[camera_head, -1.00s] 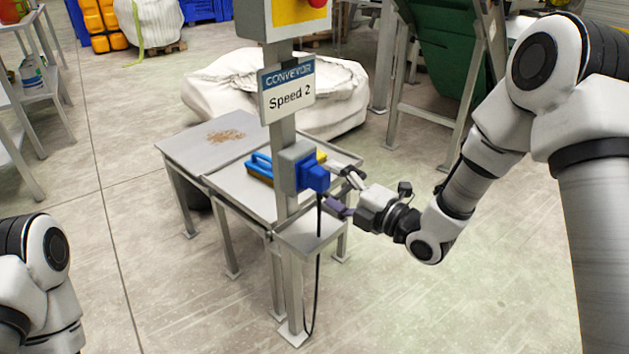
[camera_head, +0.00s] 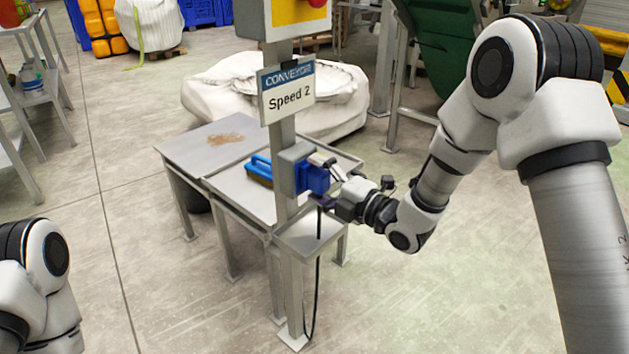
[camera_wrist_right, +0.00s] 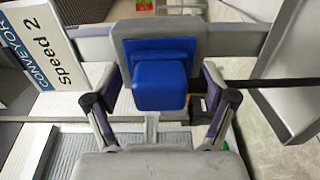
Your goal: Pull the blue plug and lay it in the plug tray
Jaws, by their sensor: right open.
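The blue plug (camera_head: 315,178) sits in a grey socket box (camera_head: 289,170) on the post under the "Speed 2" sign. A black cord hangs from it toward the floor. My right gripper (camera_head: 322,182) is open around the plug, one finger above it and one below. In the right wrist view the plug (camera_wrist_right: 160,87) lies between the two open fingers (camera_wrist_right: 160,95), with gaps on both sides. A small grey tray (camera_head: 310,238) is fixed low on the post, below the plug; I cannot tell if it is the plug tray. My left gripper is out of view.
The conveyor sign (camera_head: 288,92) hangs on the post just above the plug. A grey table (camera_head: 215,146) with brown crumbs and a blue-handled brush (camera_head: 260,168) stands behind the post. The floor to the right is open.

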